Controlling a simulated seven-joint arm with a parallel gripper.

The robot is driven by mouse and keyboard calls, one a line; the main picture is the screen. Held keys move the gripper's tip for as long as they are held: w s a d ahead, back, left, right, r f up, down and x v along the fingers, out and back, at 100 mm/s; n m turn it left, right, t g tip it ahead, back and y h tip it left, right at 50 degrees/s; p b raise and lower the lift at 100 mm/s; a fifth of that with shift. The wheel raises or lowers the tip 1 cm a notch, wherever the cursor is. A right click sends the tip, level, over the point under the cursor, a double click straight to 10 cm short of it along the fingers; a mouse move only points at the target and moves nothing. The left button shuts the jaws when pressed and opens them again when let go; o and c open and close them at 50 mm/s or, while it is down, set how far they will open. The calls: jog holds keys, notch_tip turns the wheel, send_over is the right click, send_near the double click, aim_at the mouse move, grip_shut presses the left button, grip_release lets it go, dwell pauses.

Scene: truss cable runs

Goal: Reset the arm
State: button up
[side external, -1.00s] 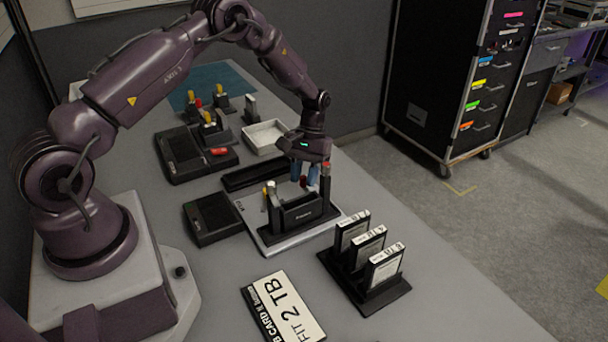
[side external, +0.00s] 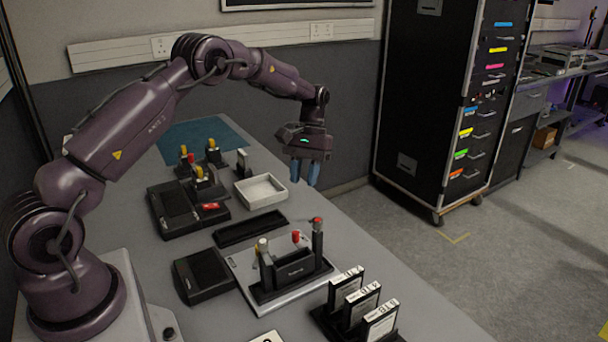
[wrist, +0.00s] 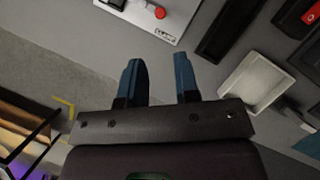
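My gripper (side external: 306,172) hangs in the air above the far right edge of the table, fingers pointing down. Its two blue fingers also show in the wrist view (wrist: 158,75), apart with nothing between them. The black dock (side external: 292,271) with red-topped and pale-topped posts stands on a light plate (side external: 240,266), below and nearer the camera than my gripper. In the wrist view a corner of that plate with a red knob (wrist: 160,12) shows at the top.
A white tray (side external: 281,194) and a black tray (side external: 262,223) lie on the table. A rack with several labelled cards (side external: 347,291) is at the front. Black devices (side external: 203,276) stand at the left. A tall drawer cabinet (side external: 411,155) stands beyond, across open floor.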

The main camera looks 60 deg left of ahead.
jog(key=s+d+r+m+t+y, duration=0.1)
jog(key=s+d+r+m+t, duration=0.1)
jog(key=s+r, duration=0.4)
jog(key=s+d+r+m+t, duration=0.2)
jog(key=s+d+r+t, duration=0.2)
jog(key=s+d+r, duration=0.3)
jog(key=s+d+r+m+t+y, duration=0.1)
jog(key=s+d+r+m+t, duration=0.2)
jog(key=s, duration=1)
notch_tip(320, 180, up, 4)
jog(key=shift+d+f+y, duration=0.2)
jog(key=shift+d+y, duration=0.1)
jog(key=shift+d, duration=0.85)
